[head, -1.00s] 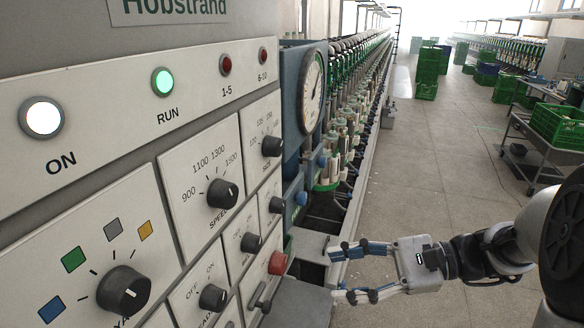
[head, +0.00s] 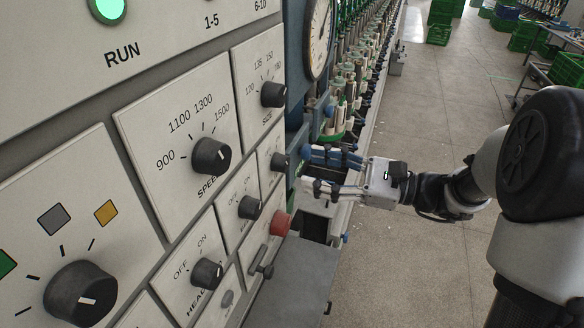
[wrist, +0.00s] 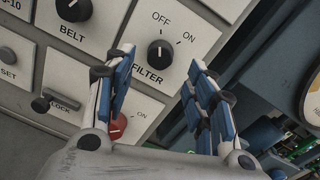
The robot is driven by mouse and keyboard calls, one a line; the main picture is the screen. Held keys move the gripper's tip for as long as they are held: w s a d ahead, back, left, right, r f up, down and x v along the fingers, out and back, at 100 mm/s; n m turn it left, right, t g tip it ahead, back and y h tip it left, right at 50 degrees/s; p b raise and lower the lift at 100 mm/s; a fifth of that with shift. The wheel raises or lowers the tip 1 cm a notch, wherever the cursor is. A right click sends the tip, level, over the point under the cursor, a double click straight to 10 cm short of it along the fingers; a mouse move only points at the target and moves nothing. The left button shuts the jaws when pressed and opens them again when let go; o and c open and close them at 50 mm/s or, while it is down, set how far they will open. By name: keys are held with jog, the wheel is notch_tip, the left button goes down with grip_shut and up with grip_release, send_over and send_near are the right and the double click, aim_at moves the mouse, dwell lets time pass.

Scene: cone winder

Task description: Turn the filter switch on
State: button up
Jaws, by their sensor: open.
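The filter switch is a black round knob (wrist: 160,53) on a white plate marked FILTER, with OFF and ON above it, in the wrist view. Its white pointer mark points up toward OFF. In the head view it is the small dark knob (head: 280,161) below the SIZE knob, seen edge-on. My gripper (head: 306,169) is open and empty, just right of the panel and level with the filter switch. In the wrist view my gripper's fingers (wrist: 160,62) appear on either side of the knob. The head view shows a small gap between fingertips and knob.
The SIZE knob (head: 273,94) is above. A blue machine housing with a gauge (head: 319,35) stands beside the panel. The aisle is clear.

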aim_at(288, 164)
jog(key=x, duration=0.6)
jog(key=shift+b, duration=0.4)
jog(key=shift+c, duration=0.2)
jog(key=c, duration=1)
